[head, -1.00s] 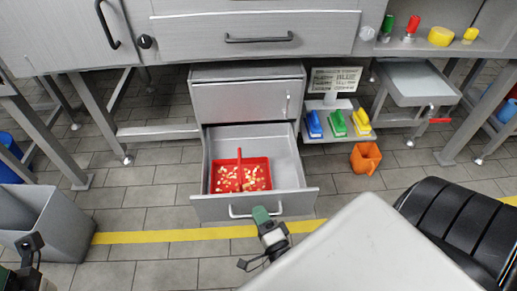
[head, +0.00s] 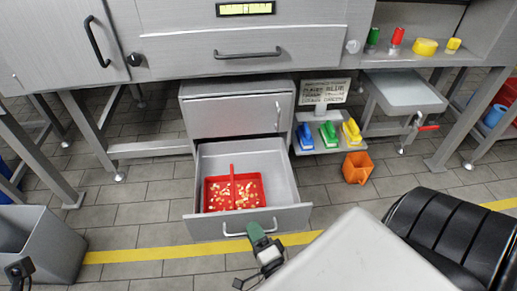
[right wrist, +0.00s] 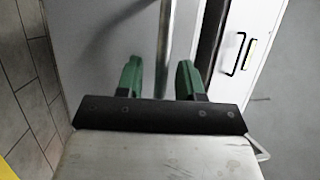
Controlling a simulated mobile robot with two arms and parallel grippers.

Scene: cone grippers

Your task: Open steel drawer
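The lower steel drawer (head: 289,188) of the grey cabinet under the counter is pulled out, with its inside showing. Its front has a curved bar handle (head: 233,234). My right gripper (head: 256,232) is at the right part of this handle. In the right wrist view its two green fingers (right wrist: 158,78) are apart, with a grey bar (right wrist: 165,40) between them. A closed upper drawer (head: 230,116) sits above. My left gripper's fingers are out of view.
A red divided tray (head: 206,196) with small pale pieces lies in the drawer. An orange container (head: 357,167) stands on the floor at right. A black seat (head: 440,225) is at lower right, a grey bin (head: 45,240) at lower left.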

